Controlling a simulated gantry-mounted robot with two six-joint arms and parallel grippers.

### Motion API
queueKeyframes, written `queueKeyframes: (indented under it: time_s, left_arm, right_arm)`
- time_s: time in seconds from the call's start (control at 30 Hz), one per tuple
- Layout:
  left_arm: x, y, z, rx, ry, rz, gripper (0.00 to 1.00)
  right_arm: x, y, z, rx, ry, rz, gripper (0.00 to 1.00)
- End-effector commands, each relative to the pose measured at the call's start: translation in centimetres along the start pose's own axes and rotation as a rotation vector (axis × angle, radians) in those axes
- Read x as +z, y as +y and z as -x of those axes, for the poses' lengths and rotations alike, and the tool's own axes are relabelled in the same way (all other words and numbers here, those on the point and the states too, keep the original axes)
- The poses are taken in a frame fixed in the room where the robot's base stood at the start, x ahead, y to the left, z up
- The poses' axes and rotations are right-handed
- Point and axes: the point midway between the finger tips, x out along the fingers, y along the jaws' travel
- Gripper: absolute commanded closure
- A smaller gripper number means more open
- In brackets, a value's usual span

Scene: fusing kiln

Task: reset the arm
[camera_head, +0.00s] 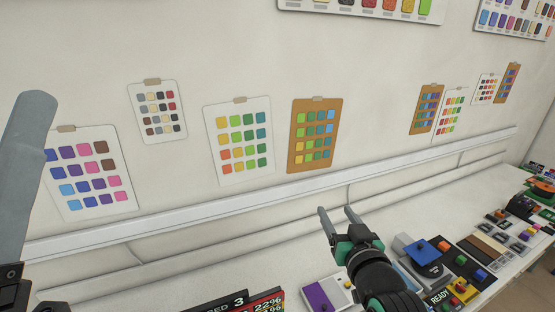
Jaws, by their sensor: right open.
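My right gripper (335,212) is in the lower middle of the head view. Its two grey fingers stand apart and are empty, pointing up and away toward the wall. The green and black wrist behind them reaches down to the bottom edge. The fingers appear to be above the white bench (260,250); their exact height cannot be told. A grey arm link of mine stands at the left edge, but the fingers of my left gripper do not show.
Dark percentage signs (236,303) stand at the bottom. Colour-sample boards, including a brown one (292,160), hang on the wall. The bench's back left is clear.

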Motion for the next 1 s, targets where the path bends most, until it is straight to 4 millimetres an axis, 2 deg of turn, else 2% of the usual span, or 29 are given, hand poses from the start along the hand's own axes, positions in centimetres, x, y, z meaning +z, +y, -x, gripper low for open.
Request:
queueKeyframes:
  time_s: [0.03, 0.1, 0.17, 0.2, 0.27, 0.3, 0.4, 0.5, 0.6, 1.0]
  left_arm:
    - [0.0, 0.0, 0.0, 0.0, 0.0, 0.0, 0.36]
    - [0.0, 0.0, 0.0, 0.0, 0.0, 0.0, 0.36]
    - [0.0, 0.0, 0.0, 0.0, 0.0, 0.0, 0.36]
    - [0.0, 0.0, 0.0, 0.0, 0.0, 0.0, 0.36]
    - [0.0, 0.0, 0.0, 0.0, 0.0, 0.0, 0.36]
    - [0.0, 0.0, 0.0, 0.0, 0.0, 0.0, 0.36]
    - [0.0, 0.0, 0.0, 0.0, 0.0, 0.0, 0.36]
    - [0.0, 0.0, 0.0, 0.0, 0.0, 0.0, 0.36]
    - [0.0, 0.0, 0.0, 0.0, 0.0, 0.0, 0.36]
    - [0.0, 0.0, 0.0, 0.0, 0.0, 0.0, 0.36]
  right_arm:
    - [-4.2, 0.7, 1.9, 0.008, 0.108, 0.002, 0.36]
    - [-9.5, 1.4, 5.2, 0.015, 0.255, 0.008, 0.36]
    - [-13.6, 1.8, 8.7, 0.02, 0.381, 0.016, 0.36]
    - [-16.1, 1.9, 11.2, 0.023, 0.466, 0.022, 0.36]
    - [-19.4, 1.9, 15.3, 0.022, 0.588, 0.031, 0.36]
    - [-21.1, 1.7, 17.9, 0.021, 0.663, 0.038, 0.36]
    - [-23.9, 1.1, 23.6, 0.013, 0.817, 0.052, 0.36]
    - [-25.1, 0.8, 27.3, 0.009, 0.909, 0.063, 0.36]
    - [-25.6, 0.6, 28.8, 0.009, 0.948, 0.069, 0.36]
    - [-25.6, 0.6, 28.8, 0.013, 0.951, 0.079, 0.36]
